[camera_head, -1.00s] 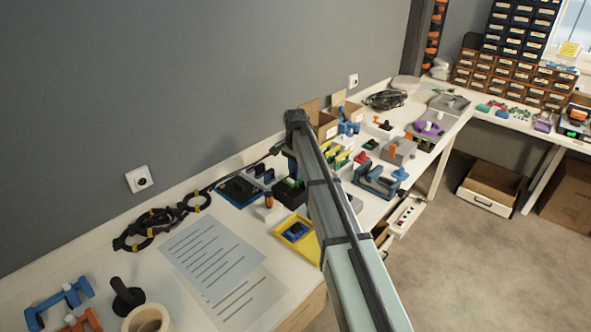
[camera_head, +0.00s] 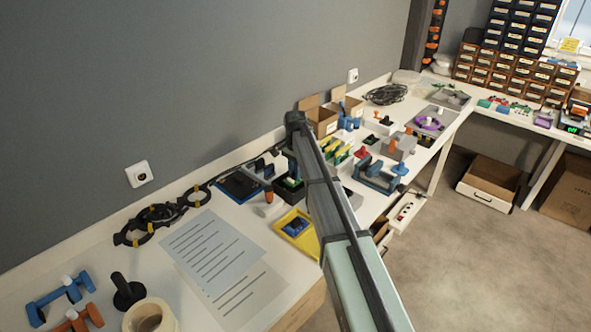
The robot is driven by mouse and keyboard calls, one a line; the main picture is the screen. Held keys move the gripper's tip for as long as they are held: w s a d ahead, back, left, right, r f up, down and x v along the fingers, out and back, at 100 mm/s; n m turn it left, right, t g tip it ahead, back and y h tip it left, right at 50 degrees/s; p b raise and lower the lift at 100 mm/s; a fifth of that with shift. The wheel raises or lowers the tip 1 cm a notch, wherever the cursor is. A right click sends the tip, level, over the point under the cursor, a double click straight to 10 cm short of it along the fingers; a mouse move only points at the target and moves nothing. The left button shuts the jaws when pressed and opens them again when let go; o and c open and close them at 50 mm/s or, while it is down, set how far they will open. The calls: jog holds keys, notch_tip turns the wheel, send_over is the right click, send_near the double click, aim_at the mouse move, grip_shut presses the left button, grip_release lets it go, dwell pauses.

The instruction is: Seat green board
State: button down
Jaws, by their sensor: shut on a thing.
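A small green board (camera_head: 292,183) shows at a black, box-like fixture (camera_head: 288,194) on the bench, just left of my arm. My arm reaches in from the lower right, and its dark bend stands above the bench near the wall. My gripper (camera_head: 290,172) is down at the fixture, largely hidden by my own arm. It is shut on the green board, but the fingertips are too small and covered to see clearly. I cannot tell how deep the board sits in the fixture or whether it is level.
A blue-black tray (camera_head: 238,185) lies left of the fixture, and a yellow tray (camera_head: 296,230) in front. A blue clamp frame (camera_head: 376,178) stands right of my arm. Open cartons (camera_head: 320,121) stand behind.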

jog(key=shift+f, duration=1.75)
jog(key=c, duration=0.9)
grip_release()
jog(key=shift+c, duration=0.2)
notch_tip(320, 180, up, 14)
jog(key=shift+f, duration=0.15)
